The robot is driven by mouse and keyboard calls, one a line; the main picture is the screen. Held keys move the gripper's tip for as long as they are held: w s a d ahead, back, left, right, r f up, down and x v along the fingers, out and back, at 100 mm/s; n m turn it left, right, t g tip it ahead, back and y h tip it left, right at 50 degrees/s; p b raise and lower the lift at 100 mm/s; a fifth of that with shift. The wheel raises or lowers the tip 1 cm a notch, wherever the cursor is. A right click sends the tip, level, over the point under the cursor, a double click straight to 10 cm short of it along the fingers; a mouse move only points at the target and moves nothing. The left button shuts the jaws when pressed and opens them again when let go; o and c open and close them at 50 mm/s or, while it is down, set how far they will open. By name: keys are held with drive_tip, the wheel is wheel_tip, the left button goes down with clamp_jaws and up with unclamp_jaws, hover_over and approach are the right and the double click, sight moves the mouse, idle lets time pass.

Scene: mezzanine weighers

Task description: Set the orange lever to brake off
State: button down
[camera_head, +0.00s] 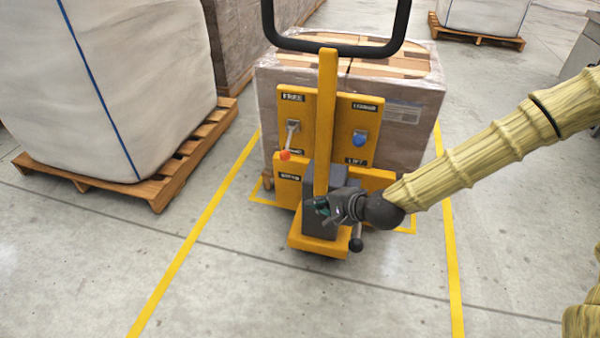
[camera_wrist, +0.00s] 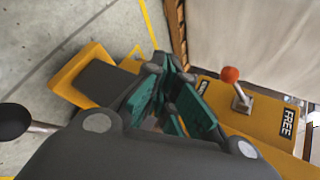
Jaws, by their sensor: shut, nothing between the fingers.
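The orange lever (camera_head: 285,155) is on the left of the yellow truck's panel (camera_head: 326,75). Its orange-red knob hangs down from a pale pivot, away from the upper label, which seems to read FREE. In the wrist view the lever (camera_wrist: 231,75) stands right of the fingers, its knob pointing away from the FREE label (camera_wrist: 288,121). My gripper (camera_head: 321,206) is low in front of the truck's column, below and right of the knob, apart from it. Its green fingers (camera_wrist: 178,98) are shut and empty.
A blue-knobbed lever (camera_head: 359,139) is on the panel's right side. The yellow upright (camera_head: 327,120) stands between the levers. A dark ball on a rod (camera_head: 356,244) is beside my gripper. A wrapped load (camera_head: 412,95) is behind the panel. A white bulk bag (camera_head: 120,80) stands on a pallet (camera_head: 165,190) at left.

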sight(287, 146)
drive_tip(key=w+d+r+m+t+y+b, duration=0.1)
drive_tip(key=w+d+r+m+t+b, duration=0.1)
drive_tip(key=w+r+b, duration=0.4)
drive_tip(key=shift+w+r+m+t+b, duration=0.4)
drive_tip(key=shift+w+m+t+b, duration=0.1)
drive_tip(key=shift+w+t, duration=0.3)
drive_tip(key=shift+f, duration=0.1)
drive_tip(key=b+x, duration=0.2)
drive_tip(key=x, duration=0.8)
drive_tip(key=shift+a, duration=0.15)
drive_tip(key=shift+s, duration=0.1)
drive_tip(key=shift+s+r+g+p, duration=0.1)
drive_tip(key=shift+r+g+p, duration=0.2)
drive_tip(key=shift+p, duration=0.1)
